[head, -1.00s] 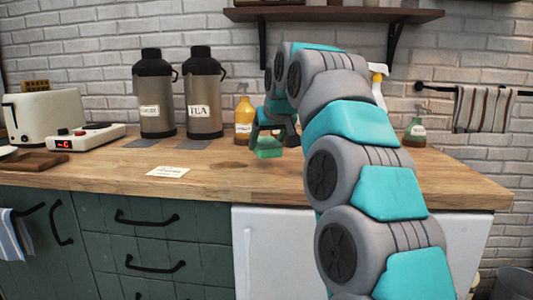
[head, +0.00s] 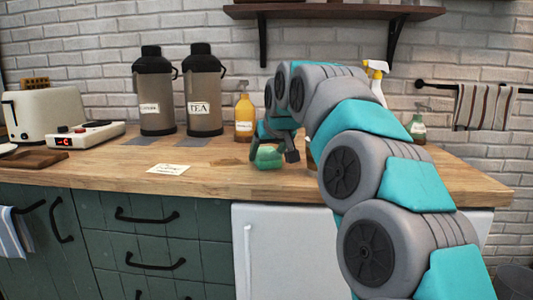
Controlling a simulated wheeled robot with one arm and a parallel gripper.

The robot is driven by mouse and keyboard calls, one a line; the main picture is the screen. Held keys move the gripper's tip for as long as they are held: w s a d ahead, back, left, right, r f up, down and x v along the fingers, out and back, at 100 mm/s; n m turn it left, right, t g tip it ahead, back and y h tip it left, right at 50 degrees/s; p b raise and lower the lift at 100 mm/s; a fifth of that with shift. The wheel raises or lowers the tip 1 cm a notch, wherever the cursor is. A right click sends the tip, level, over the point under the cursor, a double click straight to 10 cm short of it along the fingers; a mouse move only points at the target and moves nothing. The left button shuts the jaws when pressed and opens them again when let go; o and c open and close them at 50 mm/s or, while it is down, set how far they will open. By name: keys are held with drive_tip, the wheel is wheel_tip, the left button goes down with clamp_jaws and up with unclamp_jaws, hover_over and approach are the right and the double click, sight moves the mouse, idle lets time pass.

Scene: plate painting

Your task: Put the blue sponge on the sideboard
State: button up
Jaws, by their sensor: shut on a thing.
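My gripper (head: 272,153) is over the wooden counter, right of the middle of the picture. It is shut on a small green sponge-like block (head: 268,157). The block looks green rather than blue, and no other sponge shows. I cannot tell whether the block touches the worktop. The counter (head: 220,178) has a wooden top above green drawers and a white door. No separate sideboard can be made out.
An orange spray bottle (head: 244,116) stands behind my gripper. Two flasks (head: 204,95) (head: 155,97), a toaster (head: 45,115) and a device with a red display (head: 88,135) are to the left. A paper card (head: 170,169) lies near the front edge.

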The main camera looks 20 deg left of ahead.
drive_tip(key=o, duration=1.4)
drive_tip(key=shift+s+d+r, duration=0.1)
drive_tip(key=shift+r, duration=0.1)
drive_tip(key=v, duration=1.1)
drive_tip(key=shift+s+d+r+b, duration=0.15)
drive_tip(key=shift+s+b, duration=0.1)
drive_tip(key=shift+b, duration=0.05)
